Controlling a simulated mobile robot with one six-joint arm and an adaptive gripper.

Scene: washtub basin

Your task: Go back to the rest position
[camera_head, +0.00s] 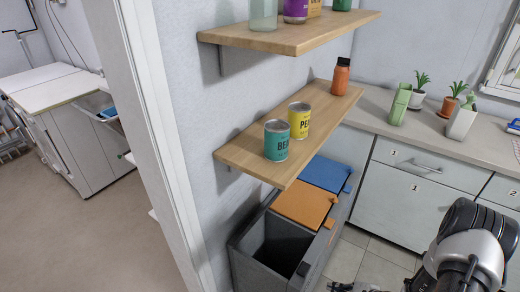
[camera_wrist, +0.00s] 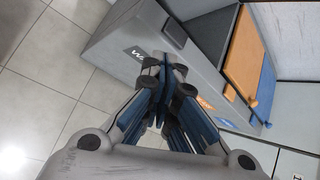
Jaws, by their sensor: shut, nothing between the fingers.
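My gripper (camera_wrist: 165,82) is in the middle of the wrist view, its fingers together with nothing between them. In that view it points toward the side of a grey waste bin, with the tiled floor to its left. In the head view my arm is at the lower right, and a dark part of my gripper shows at the bottom edge, mostly cut off. The grey bin (camera_head: 247,248) stands under the lower shelf, with an open compartment at the front and orange (camera_head: 305,204) and blue (camera_head: 326,173) lids behind it.
The lower wooden shelf (camera_head: 239,153) holds a teal can (camera_head: 276,141), a yellow can (camera_head: 299,120) and an orange bottle (camera_head: 341,77). An upper shelf (camera_head: 292,39) holds more containers. A counter (camera_head: 437,133) with plants and drawers is at the right. Tiled floor is free beside the bin.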

